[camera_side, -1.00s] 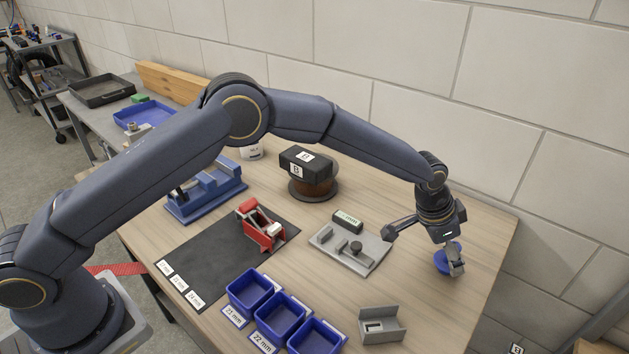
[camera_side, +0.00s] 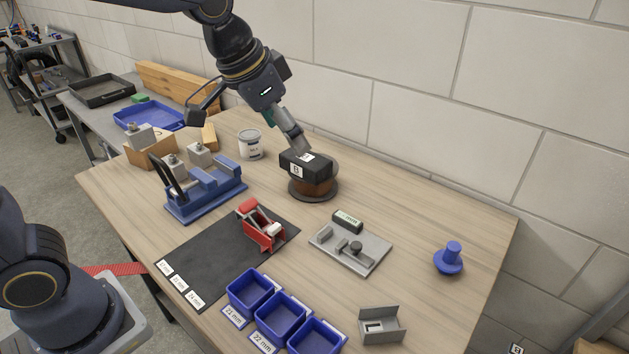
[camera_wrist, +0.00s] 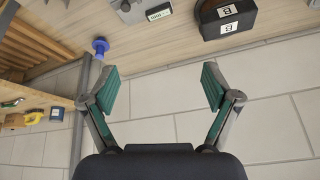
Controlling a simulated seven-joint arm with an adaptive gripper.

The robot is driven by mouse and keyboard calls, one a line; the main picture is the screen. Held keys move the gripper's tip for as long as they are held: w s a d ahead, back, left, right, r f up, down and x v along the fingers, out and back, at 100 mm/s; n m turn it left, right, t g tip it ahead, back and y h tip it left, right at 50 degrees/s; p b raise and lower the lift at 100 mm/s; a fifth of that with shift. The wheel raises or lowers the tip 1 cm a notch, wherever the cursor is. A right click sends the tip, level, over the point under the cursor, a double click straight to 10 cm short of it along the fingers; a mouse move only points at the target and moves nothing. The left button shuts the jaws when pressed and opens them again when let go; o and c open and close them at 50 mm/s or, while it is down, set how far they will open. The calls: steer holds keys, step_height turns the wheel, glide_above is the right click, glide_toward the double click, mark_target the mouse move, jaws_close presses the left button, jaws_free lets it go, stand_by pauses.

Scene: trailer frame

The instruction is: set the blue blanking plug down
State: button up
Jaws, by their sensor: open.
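The blue blanking plug (camera_side: 449,259) stands on its wide flange on the wooden table (camera_side: 405,205), near the right edge, with its stem up. Nothing touches it. It also shows in the wrist view (camera_wrist: 100,46) at upper left, well beyond my fingers. My gripper (camera_side: 298,143) is raised over the back of the table, just behind and above the black block marked B (camera_side: 296,169). In the wrist view my gripper (camera_wrist: 163,87) has its two green-padded fingers wide apart with nothing between them. In the side view I cannot tell whether a finger touches the block.
The block sits on a brown round base (camera_side: 313,189). A grey plate fixture (camera_side: 368,262) with a display lies between it and the plug. Blue bins (camera_side: 283,318), a grey bracket (camera_side: 382,325), a red clamp (camera_side: 262,228) and a blue vise (camera_side: 207,194) stand around. Bare table surrounds the plug.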

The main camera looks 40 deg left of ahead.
steer(key=s+a+f+n, duration=0.1)
steer(key=s+a, duration=0.3)
steer(key=s, duration=0.4)
steer(key=s+a+f+n+y, duration=0.1)
steer(key=s+a+n, duration=0.2)
steer(key=s+a, duration=0.2)
steer(key=s, duration=0.3)
steer(key=shift+s+f, duration=0.25)
steer(key=shift+s, duration=0.15)
